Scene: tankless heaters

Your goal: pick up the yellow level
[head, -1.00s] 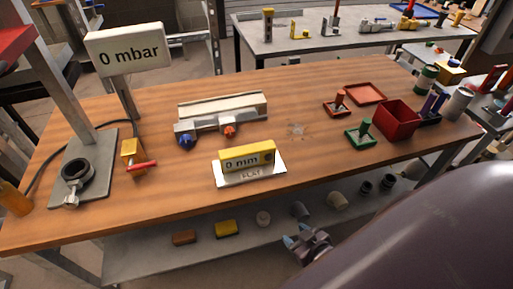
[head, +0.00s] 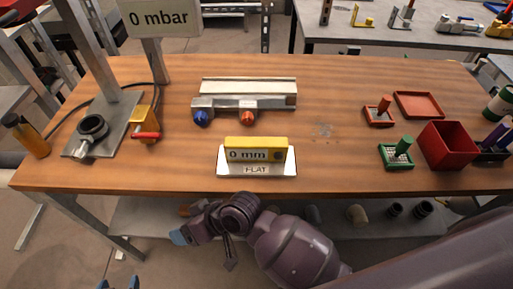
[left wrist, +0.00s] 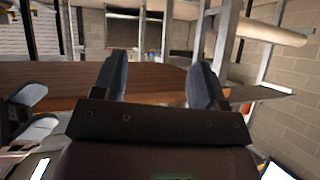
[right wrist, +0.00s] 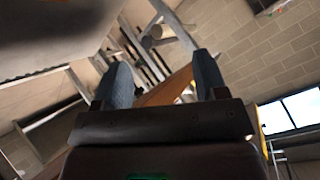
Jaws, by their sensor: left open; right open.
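The yellow level (head: 240,143) is a short bar with a "0 mm" display on its front face. It rests on a white plate (head: 225,172) marked "FLAT" near the table's front edge. My left gripper (head: 118,283) shows only its blue fingertips at the bottom left of the head view, well short of the table. In the left wrist view its fingers (left wrist: 157,85) are apart and empty, facing the table edge. My right gripper (head: 178,238) is below the table's front edge, left of the level. In the right wrist view its fingers (right wrist: 164,80) are apart and empty.
The wooden table (head: 340,165) is clear just right of the level. A grey rail fixture (head: 250,90) with blue and red knobs lies behind it. A stand with a "0 mbar" sign (head: 160,18) is at left. A red box (head: 447,146) and stamps are at right.

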